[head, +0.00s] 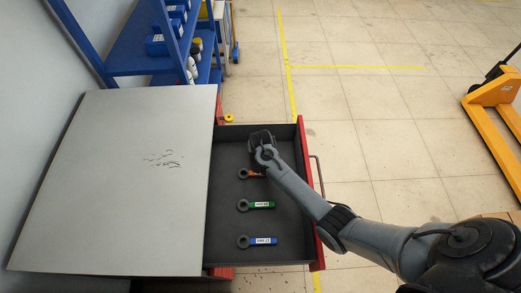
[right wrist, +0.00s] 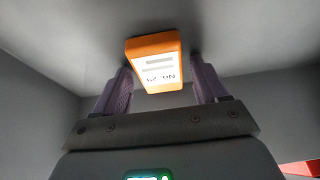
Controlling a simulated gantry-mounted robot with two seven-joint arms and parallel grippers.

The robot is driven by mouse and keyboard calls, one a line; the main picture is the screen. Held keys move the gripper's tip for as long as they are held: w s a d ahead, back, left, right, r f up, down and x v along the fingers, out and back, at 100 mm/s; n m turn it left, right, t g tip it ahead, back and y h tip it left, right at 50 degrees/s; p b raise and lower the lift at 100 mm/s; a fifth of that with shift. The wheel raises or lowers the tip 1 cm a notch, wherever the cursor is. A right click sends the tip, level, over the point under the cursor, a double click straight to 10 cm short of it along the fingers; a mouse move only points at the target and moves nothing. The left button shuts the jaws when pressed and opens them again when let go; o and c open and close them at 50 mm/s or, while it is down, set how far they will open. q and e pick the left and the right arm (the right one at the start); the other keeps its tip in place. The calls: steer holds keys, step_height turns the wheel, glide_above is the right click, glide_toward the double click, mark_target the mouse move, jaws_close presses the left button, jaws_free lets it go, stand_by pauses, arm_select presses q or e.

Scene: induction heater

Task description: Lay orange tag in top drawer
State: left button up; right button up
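The orange tag (head: 256,174) lies in the open top drawer (head: 230,131), its dark ring end to the left, partly covered by my right arm. In the right wrist view the orange tag (right wrist: 154,60), with a white label, is in front of and between the fingertips, with gaps at its sides. My right gripper (head: 262,139) is inside the drawer near the tag; its fingers (right wrist: 163,85) are apart in the right wrist view. They are hidden in the head view. My left gripper is not in view.
A green tag (head: 261,205) and a blue tag (head: 262,241) lie in the drawer nearer the front. The grey cabinet top (head: 120,190) is to the left. A blue shelf (head: 140,55) stands behind, and a yellow pallet jack (head: 495,105) stands on the floor at right.

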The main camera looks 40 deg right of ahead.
steer(key=shift+r, duration=0.1)
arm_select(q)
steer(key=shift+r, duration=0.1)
arm_select(e)
steer(key=shift+r, duration=0.2)
arm_select(q)
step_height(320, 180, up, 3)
steer(key=p, duration=0.3)
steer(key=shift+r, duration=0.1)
arm_select(e)
steer(key=v, duration=1.1)
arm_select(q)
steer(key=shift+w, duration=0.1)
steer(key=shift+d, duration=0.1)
arm_select(e)
steer(key=s+a+r+n+y, duration=0.1)
steer(key=s+a+r+n, duration=0.1)
steer(key=s, duration=0.7)
steer(key=s+a+r+n+y, duration=0.1)
steer(key=s+a+n, duration=0.3)
steer(key=s, duration=0.4)
steer(key=s+a+r+n+y, duration=0.1)
steer(key=s+a+r+n, duration=0.2)
steer(key=s, duration=0.6)
steer(key=shift+s+a+r+n, duration=0.15)
steer(key=shift+s+a+r, duration=0.1)
steer(key=shift+a, duration=0.35)
steer(key=shift+s+a+r+n, duration=0.1)
steer(key=shift+a+r+n, duration=0.1)
steer(key=shift+a, duration=0.45)
